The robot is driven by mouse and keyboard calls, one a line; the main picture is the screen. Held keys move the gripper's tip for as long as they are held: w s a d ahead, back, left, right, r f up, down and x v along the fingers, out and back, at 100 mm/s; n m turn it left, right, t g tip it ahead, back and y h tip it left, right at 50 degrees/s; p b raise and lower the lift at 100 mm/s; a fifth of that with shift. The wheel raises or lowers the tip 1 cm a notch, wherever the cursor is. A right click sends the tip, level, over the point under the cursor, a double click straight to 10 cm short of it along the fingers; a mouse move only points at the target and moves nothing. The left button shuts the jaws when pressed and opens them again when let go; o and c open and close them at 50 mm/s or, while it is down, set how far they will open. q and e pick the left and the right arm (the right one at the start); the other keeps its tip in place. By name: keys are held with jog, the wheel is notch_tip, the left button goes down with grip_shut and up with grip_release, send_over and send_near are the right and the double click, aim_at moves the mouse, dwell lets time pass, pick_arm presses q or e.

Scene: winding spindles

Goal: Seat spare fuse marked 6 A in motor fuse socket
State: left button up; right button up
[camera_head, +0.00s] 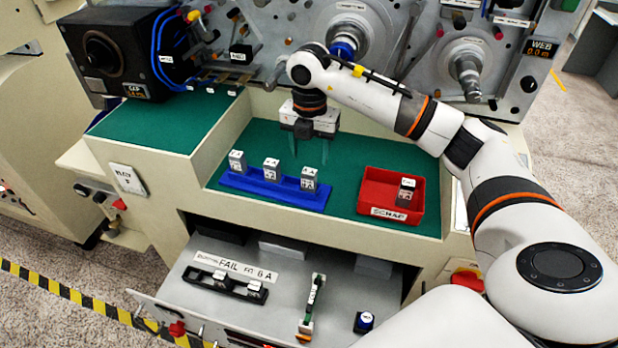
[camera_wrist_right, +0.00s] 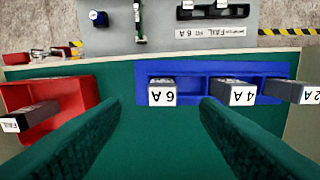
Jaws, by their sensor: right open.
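The spare fuse marked 6 A (camera_head: 308,178) stands upright at the right end of the blue rack (camera_head: 262,189). Its label faces up in the right wrist view (camera_wrist_right: 162,96). My right gripper (camera_head: 310,150) is open and empty, pointing down just behind that fuse and apart from it. In the wrist view, the fuse lies beyond and between the open fingers (camera_wrist_right: 160,104). The black fuse holder (camera_head: 237,290) is in the open drawer below; two of its places hold white-topped fuses, and its left end looks empty. I cannot read which socket is the motor one. My left gripper is out of view.
Fuses marked 4 A (camera_wrist_right: 242,94) and 2 A (camera_wrist_right: 308,94) share the rack. A red scrap bin (camera_head: 368,205) on the right holds a FAIL fuse (camera_head: 405,192). A lever (camera_head: 312,302) and a blue-topped knob (camera_head: 364,321) stand in the drawer. Spindles rise behind the green surface.

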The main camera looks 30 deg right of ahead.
aim_at(309, 171)
notch_tip(309, 171, down, 2)
jog(key=shift+f+p, duration=0.6)
jog(key=shift+p, duration=0.05)
notch_tip(309, 171, down, 4)
jog(key=shift+w+r+p, duration=0.15)
jog(key=shift+r+p, duration=0.05)
jog(key=shift+p, duration=0.55)
jog(key=shift+d+f, duration=0.1)
jog(key=shift+f, duration=0.3)
jog(key=shift+c, duration=0.4)
jog(key=c, duration=1)
jog(key=shift+r, duration=0.1)
